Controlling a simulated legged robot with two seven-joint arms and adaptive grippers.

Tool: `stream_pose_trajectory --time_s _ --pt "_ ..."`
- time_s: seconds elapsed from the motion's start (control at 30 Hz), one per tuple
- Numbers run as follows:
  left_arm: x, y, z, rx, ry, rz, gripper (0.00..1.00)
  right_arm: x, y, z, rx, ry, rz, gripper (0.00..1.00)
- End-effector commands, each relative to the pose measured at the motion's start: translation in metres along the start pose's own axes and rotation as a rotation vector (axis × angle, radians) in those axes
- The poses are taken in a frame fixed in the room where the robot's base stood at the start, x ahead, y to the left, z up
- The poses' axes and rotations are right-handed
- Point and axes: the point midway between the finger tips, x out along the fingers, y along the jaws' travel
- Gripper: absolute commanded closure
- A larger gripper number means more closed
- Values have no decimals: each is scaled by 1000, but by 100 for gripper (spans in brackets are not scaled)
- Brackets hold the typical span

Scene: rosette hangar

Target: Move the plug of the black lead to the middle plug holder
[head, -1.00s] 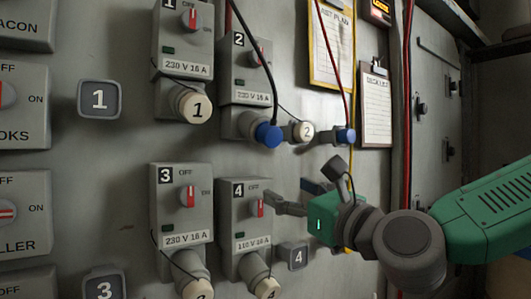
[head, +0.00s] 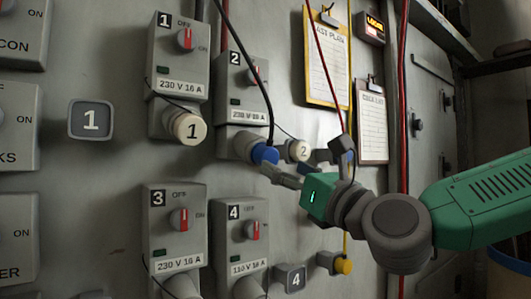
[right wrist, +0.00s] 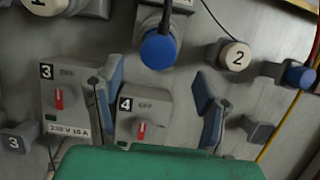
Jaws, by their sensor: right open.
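The black lead (head: 256,67) hangs down to its blue plug (head: 265,154), which sits in the socket below switch box 2 (head: 243,85). In the right wrist view the blue plug (right wrist: 158,49) shows beyond and between the fingertips. My right gripper (head: 287,168) is open and empty, just below and right of this plug; no contact shows. Its blue-padded fingers (right wrist: 157,76) stand wide apart. A second blue plug (head: 346,143), on the red lead, is partly hidden by my wrist. My left gripper is out of view.
A cream cap (head: 299,150) marked 2 hangs close right of the blue plug. A yellow plug (head: 344,266) sits in a lower holder. Switch box 4 (head: 240,235) lies below the gripper. Clipboards (head: 327,60) hang at the upper right.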

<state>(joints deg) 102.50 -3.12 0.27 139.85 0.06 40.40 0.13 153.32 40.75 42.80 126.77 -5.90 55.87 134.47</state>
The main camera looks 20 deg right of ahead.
Motion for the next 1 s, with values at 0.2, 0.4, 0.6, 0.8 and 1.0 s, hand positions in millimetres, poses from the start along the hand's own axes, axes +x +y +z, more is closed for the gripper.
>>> stream_pose_trajectory --time_s 0.2,0.4,0.6,0.8,1.0 --pt "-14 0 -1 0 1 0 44 34 0 0 0 1 0 40" --pt "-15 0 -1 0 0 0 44 54 0 0 0 1 -1 40" --pt "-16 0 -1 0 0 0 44 64 0 0 0 0 0 40" --pt "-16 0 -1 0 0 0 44 64 0 0 0 0 0 40" --pt "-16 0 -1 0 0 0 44 64 0 0 0 0 0 40"
